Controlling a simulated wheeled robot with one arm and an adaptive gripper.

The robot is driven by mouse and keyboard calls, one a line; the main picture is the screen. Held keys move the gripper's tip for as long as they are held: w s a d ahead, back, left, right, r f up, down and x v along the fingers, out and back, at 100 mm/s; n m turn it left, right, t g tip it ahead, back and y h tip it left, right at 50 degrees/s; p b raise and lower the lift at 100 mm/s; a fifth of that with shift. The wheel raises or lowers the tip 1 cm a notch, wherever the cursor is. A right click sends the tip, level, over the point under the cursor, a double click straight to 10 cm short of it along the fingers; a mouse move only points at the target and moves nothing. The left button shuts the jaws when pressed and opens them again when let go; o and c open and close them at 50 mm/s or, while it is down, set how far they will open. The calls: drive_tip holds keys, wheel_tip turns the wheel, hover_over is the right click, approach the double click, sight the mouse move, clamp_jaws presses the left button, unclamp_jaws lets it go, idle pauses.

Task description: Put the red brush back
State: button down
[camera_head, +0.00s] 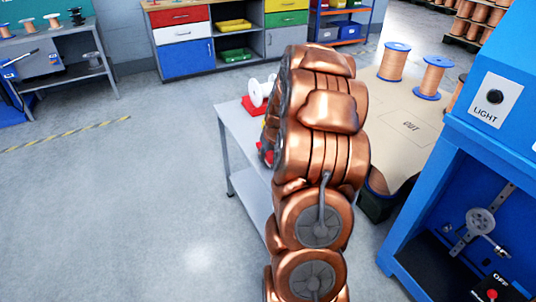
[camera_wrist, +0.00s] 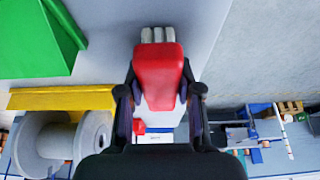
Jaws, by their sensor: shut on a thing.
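The red brush (camera_wrist: 158,65) is in the middle of the wrist view, with its pale grey bristles at the top. My gripper (camera_wrist: 161,92) is shut on the brush's red body, one finger on each side. The bristles show against a grey surface (camera_wrist: 110,45); I cannot tell whether they touch it. In the head view my copper-coloured arm hides the gripper and most of the area around it. A small red patch (camera_head: 266,155) shows at the arm's left edge, too small to identify.
A grey table (camera_head: 237,140) stands behind my arm, with a white spool (camera_head: 261,91) by a red block. A blue machine (camera_head: 410,200) is close on the right. A green block (camera_wrist: 35,40), yellow strip (camera_wrist: 65,98) and grey spool (camera_wrist: 60,142) lie left in the wrist view. Floor at left is clear.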

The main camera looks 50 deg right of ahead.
drive_tip(key=shift+f, duration=0.1)
drive_tip(key=c, duration=0.8)
unclamp_jaws()
drive_tip(key=shift+o, duration=0.2)
